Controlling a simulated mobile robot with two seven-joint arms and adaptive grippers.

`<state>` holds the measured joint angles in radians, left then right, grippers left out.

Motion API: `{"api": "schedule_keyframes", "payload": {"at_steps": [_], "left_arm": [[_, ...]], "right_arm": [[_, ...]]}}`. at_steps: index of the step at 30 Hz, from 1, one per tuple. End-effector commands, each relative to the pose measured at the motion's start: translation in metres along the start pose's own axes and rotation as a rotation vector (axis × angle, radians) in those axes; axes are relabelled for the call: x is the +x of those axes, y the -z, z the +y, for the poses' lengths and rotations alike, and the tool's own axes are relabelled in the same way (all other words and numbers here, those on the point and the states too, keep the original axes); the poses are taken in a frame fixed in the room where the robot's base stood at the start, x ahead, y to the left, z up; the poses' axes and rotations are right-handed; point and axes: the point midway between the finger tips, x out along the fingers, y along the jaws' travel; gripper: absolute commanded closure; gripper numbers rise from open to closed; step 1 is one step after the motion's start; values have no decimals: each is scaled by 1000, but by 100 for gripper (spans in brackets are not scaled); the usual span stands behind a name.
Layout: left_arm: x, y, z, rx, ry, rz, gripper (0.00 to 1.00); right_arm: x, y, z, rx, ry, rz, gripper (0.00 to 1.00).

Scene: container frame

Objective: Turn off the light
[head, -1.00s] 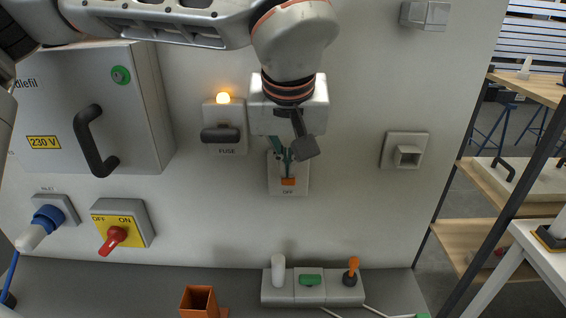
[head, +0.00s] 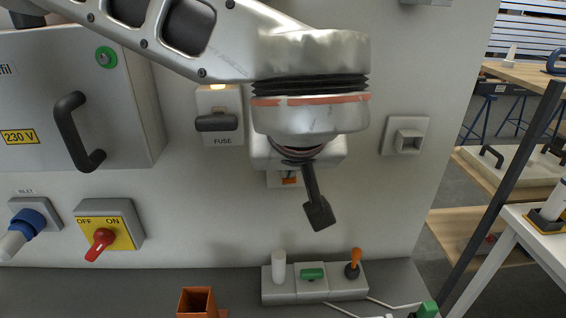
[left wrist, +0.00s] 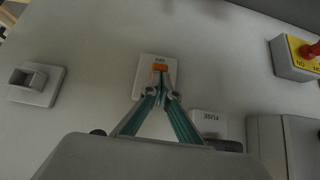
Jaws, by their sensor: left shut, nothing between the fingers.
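A small light switch plate with an orange part (head: 289,181) is on the white wall panel, mostly hidden behind my left arm in the head view. In the left wrist view the orange part (left wrist: 160,67) shows on its pale plate, near an upside-down label. My left gripper (left wrist: 160,86) is shut and empty, its tips at or just in front of the orange part; I cannot tell whether they touch. My right gripper is not in view.
A fuse holder (head: 217,123) is left of the switch, a square socket (head: 405,137) right. A red rotary switch (head: 101,240) and grey cabinet (head: 128,120) are further left. A control box (head: 312,285) with a lever stands below.

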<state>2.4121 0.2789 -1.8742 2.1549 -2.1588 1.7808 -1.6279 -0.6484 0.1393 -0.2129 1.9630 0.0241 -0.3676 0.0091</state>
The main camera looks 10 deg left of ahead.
Motion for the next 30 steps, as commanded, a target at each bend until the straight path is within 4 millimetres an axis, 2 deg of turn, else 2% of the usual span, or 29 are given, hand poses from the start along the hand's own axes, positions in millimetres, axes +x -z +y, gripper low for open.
{"api": "schedule_keyframes", "payload": {"at_steps": [11,20,30], "left_arm": [[6,-17,0,-6,0,-9,100],[6,-15,0,-7,-1,-10,100],[8,-1,0,-6,-1,-9,100]], "right_arm": [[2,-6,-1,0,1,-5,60],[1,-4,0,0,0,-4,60],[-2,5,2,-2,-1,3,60]]}}
